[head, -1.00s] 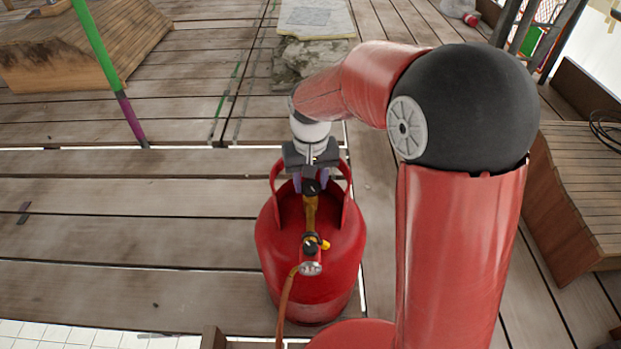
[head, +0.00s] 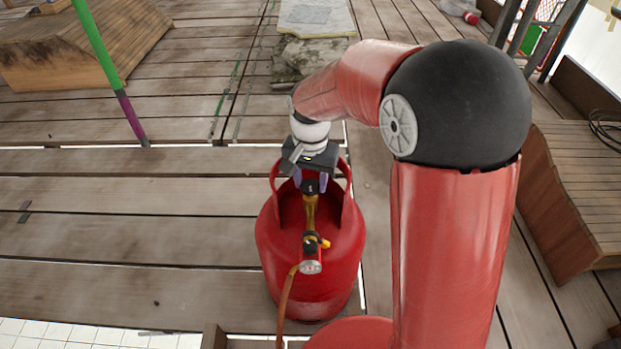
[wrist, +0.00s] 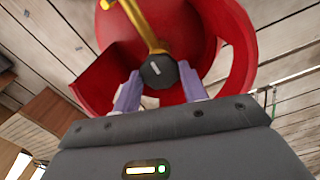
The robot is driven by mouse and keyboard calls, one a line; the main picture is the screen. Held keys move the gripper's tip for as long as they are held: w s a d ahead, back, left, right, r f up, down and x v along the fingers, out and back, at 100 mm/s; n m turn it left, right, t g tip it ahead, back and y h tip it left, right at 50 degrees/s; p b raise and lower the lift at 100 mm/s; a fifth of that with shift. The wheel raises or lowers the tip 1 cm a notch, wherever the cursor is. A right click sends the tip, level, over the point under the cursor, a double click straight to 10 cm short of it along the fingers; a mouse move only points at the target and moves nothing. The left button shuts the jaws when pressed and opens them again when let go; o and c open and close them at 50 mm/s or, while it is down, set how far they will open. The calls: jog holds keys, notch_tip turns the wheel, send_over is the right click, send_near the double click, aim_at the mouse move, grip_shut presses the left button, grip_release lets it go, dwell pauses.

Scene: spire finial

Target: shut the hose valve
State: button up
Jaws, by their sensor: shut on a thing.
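The red gas cylinder (head: 340,262) stands upright on the deck, with a red collar around its top. A black knob with a white mark (wrist: 157,71) sits at its top, at the end of a brass fitting (head: 311,212). My gripper (wrist: 160,78) points down inside the collar, its two pale purple fingers shut on the knob's sides. Along the brass line, nearer the head camera, is a small valve with a yellow lever (head: 324,243). A round gauge (head: 311,267) and an orange hose (head: 285,305) follow it.
The collar (wrist: 243,50) rises close around my gripper. A green and purple pole (head: 108,75) stands at the left. Wooden ramps (head: 75,50) are at the back left and on the right (head: 575,190). The planks left of the cylinder are mostly clear.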

aim_at(311, 185)
jog(key=o, duration=1)
notch_tip(311, 185, up, 7)
jog(key=shift+r, duration=0.1)
jog(key=shift+r+p, duration=0.3)
jog(key=shift+s+d+r, duration=0.1)
jog(key=shift+d+r, duration=0.05)
jog(key=s+d+r+n+t, duration=0.1)
jog(key=s+d+t, duration=0.1)
jog(key=s+d, duration=0.2)
jog(key=s+d+r+n+t, duration=0.1)
jog(key=s+d+r, duration=0.1)
jog(key=s+d, duration=0.3)
jog(key=s+d+r+n+t, duration=0.1)
jog(key=s+d, duration=0.3)
jog(key=s, duration=0.7)
jog(key=shift+d+r+n+t, duration=0.3)
jog(key=shift+r+t, duration=0.35)
jog(key=shift+t, duration=0.15)
